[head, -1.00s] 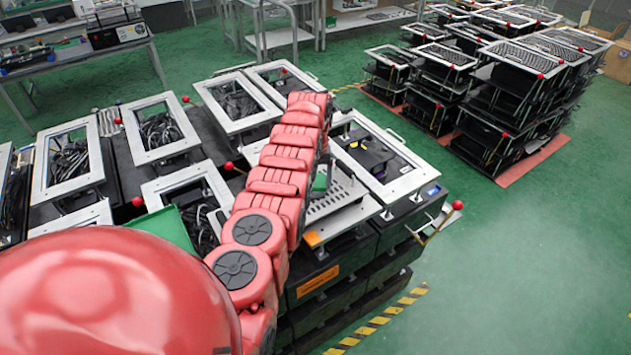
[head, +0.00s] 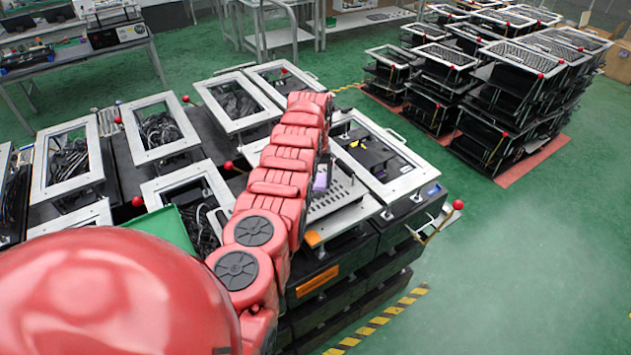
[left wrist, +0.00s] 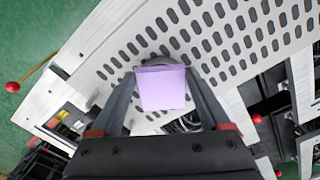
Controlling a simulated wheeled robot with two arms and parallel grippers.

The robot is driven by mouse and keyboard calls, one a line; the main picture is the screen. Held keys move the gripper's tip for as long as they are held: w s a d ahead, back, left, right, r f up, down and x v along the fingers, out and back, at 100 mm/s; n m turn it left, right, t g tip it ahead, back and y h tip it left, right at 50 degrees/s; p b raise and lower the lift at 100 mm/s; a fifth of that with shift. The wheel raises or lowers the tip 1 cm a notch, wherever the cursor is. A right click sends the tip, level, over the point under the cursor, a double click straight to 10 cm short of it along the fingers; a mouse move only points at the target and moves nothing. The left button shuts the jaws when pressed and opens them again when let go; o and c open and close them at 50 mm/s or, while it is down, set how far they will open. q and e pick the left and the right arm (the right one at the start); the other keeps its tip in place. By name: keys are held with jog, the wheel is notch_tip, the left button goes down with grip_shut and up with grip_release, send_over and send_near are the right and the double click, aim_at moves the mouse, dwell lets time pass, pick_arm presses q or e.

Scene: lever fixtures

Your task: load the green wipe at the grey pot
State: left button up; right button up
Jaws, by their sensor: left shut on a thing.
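My left gripper (left wrist: 161,82) points down over a perforated light-grey plate (left wrist: 215,40) in the left wrist view. It is shut on a lilac, flat-faced block (left wrist: 162,90). A lilac patch (head: 321,179) also shows beside my red arm in the head view, over the same plate (head: 338,197). My arm hides most of the gripper there. I cannot clearly pick out the grey pot; a thin grey edge shows just behind the lilac block. My right gripper is not in view.
White-framed black fixtures (head: 157,128) stand to the left and around the plate. A red-ball lever (head: 458,205) sticks out at the right. A green panel (head: 165,228) lies near my arm. More fixtures (head: 510,75) stand stacked at the back right. Green floor is clear at the right.

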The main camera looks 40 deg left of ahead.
aim_at(315, 185)
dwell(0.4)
pick_arm(q)
jog(key=shift+r+p, duration=0.95)
jog(key=shift+r, duration=0.25)
notch_tip(315, 185, up, 2)
jog(key=shift+r+p, duration=0.1)
jog(key=shift+p, duration=0.2)
jog(key=shift+r, duration=1.15)
